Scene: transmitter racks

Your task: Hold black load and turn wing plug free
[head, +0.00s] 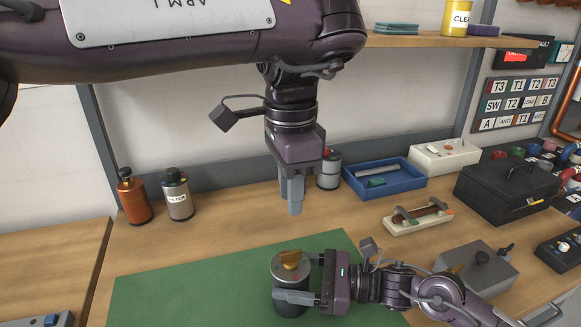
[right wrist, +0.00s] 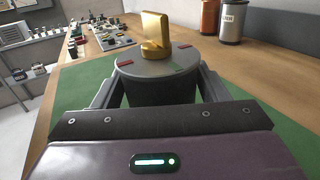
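The black load (head: 289,302) is a dark upright cylinder with a grey top, standing on the green mat (head: 200,292). The gold wing plug (head: 290,259) sits upright in the middle of its top. The plug also shows large in the right wrist view (right wrist: 154,38), with red and green marks on the grey top around it. My right gripper (head: 297,280) reaches in from the right, with one finger on each side of the load, shut on its body below the top. My left gripper (head: 293,208) points down, empty, above and behind the plug; its fingers overlap, so their gap is unclear.
An orange bottle (head: 134,199) and a grey canister (head: 179,196) stand at the back left. Another canister (head: 329,170) stands behind my left gripper. A blue tray (head: 408,184), a black box (head: 508,194) and a grey box (head: 478,268) are to the right. The mat's left part is clear.

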